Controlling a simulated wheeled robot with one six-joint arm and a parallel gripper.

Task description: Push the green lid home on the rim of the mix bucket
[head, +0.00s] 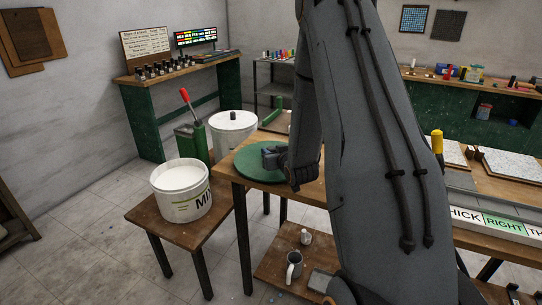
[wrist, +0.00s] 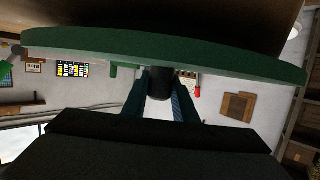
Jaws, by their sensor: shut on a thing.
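The green lid (head: 250,167) is a round disc at the near left corner of the wooden table; whether it touches the tabletop I cannot tell. My gripper (head: 272,157) is at the lid's right side. In the wrist view, my gripper (wrist: 160,92) is shut on the dark knob (wrist: 160,82) of the lid (wrist: 90,48), whose disc spans the view. The mix bucket (head: 187,209) is white, upright and open, with pale contents near its rim. It stands on a low wooden stand, left of and apart from the lid.
The low stand (head: 150,214) has bare wood around the bucket. A white lidded bucket (head: 232,146) and a red-handled green device (head: 191,128) stand behind. The wooden table (head: 226,172) carries boards at right. A mug (head: 294,264) sits on its lower shelf.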

